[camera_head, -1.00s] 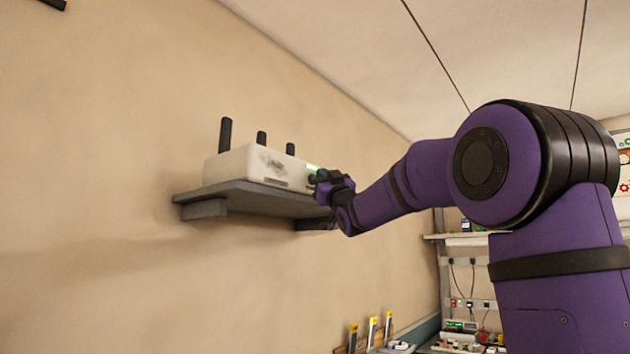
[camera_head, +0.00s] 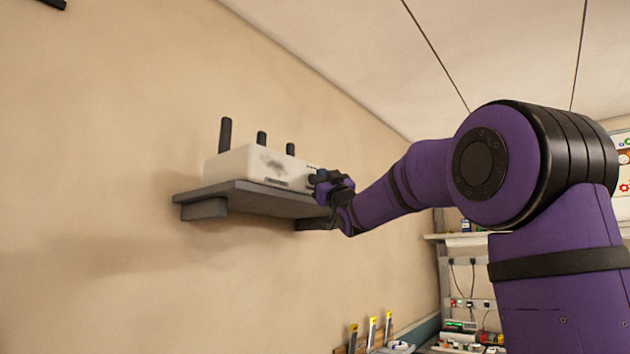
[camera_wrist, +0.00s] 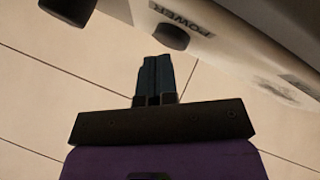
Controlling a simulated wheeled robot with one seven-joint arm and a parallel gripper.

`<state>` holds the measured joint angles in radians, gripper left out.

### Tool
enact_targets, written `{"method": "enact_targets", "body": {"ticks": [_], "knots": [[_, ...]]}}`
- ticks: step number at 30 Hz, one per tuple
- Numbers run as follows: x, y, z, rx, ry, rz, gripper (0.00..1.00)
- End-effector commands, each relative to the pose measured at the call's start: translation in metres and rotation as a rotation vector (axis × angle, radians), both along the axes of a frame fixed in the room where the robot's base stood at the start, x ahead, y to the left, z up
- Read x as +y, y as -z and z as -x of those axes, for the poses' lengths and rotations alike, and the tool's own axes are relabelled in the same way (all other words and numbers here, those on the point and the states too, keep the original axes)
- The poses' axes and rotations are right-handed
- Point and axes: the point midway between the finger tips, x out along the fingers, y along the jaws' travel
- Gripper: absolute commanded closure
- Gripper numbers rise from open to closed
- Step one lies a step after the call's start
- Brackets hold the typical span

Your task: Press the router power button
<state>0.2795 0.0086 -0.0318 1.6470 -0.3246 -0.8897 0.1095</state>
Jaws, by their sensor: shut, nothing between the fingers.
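The white router (camera_head: 250,163) with several dark antennas sits on a grey wall shelf (camera_head: 215,200). My gripper (camera_head: 318,182) is at the right end of its front face. In the wrist view the router (camera_wrist: 250,38) crosses the top, with a "POWER" label (camera_wrist: 182,18) and a dark round button (camera_wrist: 172,37) beside it. My gripper (camera_wrist: 157,60) is shut and empty, its fingertips just below the button in the picture. A gap shows between them there. In the head view my gripper hides the button.
The plain wall (camera_head: 90,200) runs behind the shelf. Below at right are a workbench with small items and several yellow-topped upright things (camera_head: 372,332).

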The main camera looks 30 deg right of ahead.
Motion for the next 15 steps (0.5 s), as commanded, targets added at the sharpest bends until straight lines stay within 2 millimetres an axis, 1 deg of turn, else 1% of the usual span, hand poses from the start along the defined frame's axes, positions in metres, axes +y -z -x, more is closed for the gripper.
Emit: {"method": "enact_targets", "body": {"ticks": [9,15], "knots": [[-0.001,0.000,0.002,0.000,0.001,0.001,1.00],[-0.006,-0.001,0.017,-0.001,0.002,0.001,1.00]]}}
